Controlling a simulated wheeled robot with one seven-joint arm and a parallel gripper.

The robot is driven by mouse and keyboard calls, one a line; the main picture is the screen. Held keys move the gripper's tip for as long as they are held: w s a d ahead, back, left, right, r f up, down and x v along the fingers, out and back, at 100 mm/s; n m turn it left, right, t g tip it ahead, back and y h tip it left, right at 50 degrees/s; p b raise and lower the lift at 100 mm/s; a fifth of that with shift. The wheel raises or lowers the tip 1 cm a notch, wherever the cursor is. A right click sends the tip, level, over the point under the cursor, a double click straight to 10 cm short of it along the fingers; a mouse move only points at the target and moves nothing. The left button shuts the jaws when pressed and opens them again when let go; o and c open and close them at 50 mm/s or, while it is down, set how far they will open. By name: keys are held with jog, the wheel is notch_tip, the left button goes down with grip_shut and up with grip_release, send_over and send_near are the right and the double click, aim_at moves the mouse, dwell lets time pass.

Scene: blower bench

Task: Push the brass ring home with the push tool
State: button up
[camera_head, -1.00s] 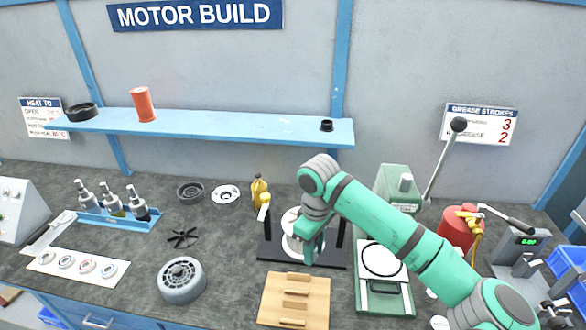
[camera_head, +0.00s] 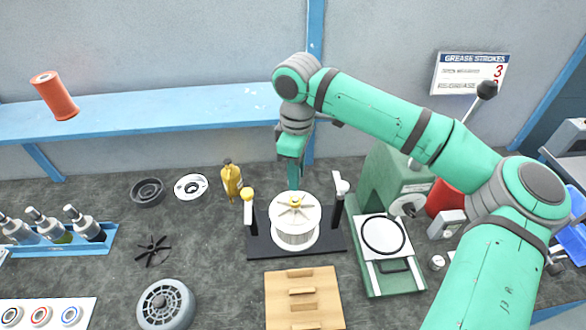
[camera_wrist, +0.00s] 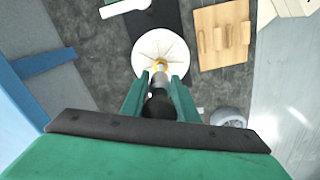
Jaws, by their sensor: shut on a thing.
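The brass ring (camera_head: 296,201) is a small yellow collar at the centre of a white, ribbed round housing (camera_head: 294,228) on a black fixture (camera_head: 262,247). In the wrist view the ring (camera_wrist: 160,63) shows at the middle of the white disc. My gripper (camera_head: 294,183) points down above the housing. In the wrist view my gripper (camera_wrist: 158,88) is shut on the push tool (camera_wrist: 159,104), which has a black handle and a grey shaft. The tool lines up with the ring there, but I cannot tell whether they touch. The tool is mostly hidden in the head view.
Upright posts (camera_head: 249,210) flank the housing. A wooden block (camera_head: 303,300) lies in front. A fan impeller (camera_head: 152,250) and a grey round cover (camera_head: 166,305) lie on the bench.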

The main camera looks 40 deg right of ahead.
aim_at(296, 199)
jog(key=shift+s+d+f, duration=0.1)
jog(key=shift+f, duration=2.6)
jog(key=shift+f, duration=0.85)
dwell(0.4)
jog(key=shift+r, duration=0.85)
jog(key=shift+s+r, duration=0.1)
jog(key=shift+r, duration=2.55)
